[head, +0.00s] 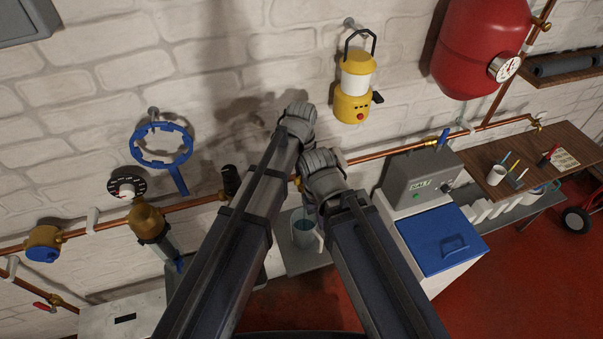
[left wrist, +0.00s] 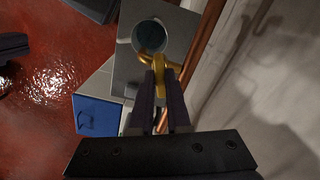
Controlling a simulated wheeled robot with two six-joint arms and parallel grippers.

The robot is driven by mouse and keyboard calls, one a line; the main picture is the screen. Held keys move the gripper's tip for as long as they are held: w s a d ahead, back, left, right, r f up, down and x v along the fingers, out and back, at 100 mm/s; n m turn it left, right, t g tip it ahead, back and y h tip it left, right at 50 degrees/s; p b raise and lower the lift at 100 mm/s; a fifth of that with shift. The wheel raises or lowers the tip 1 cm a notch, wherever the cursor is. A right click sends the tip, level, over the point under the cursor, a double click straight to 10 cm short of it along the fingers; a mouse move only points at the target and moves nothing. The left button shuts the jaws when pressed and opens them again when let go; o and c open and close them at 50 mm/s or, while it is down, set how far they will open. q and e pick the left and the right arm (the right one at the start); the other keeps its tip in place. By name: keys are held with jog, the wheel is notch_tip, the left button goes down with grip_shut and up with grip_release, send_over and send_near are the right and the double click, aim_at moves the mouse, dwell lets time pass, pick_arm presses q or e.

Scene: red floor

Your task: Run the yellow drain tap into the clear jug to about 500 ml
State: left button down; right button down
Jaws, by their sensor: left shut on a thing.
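The yellow drain tap shows in the left wrist view as a yellow handle (left wrist: 159,72) between my fingers; in the head view only a small yellow bit (head: 297,183) shows between the arms. My left gripper (left wrist: 160,88) is shut on this handle. The clear jug (left wrist: 150,38) stands below the tap, upright, with its pale handle to one side; it also shows between my arms in the head view (head: 302,228). Its inside looks bluish-grey, and I cannot read a level or marks. My right arm reaches in beside the left; its fingers are hidden.
The jug stands on a grey surface (left wrist: 186,28). A copper pipe (head: 380,151) runs along the wall. To the right are a grey softener unit (head: 411,177) with a blue lid (head: 440,240) and a wooden shelf (head: 560,140). A yellow lantern (head: 354,85) hangs above.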

pick_arm(q)
jog(key=shift+n, duration=0.6)
jog(key=c, duration=0.9)
grip_release()
jog(key=shift+r, duration=0.1)
notch_tip(320, 180, up, 8)
jog(key=p, duration=0.8)
pick_arm(e)
notch_tip(320, 180, up, 8)
pick_arm(q)
jog(key=shift+f, duration=0.2)
pick_arm(e)
jog(key=c, duration=1.6)
grip_release()
jog(key=shift+f, duration=0.15)
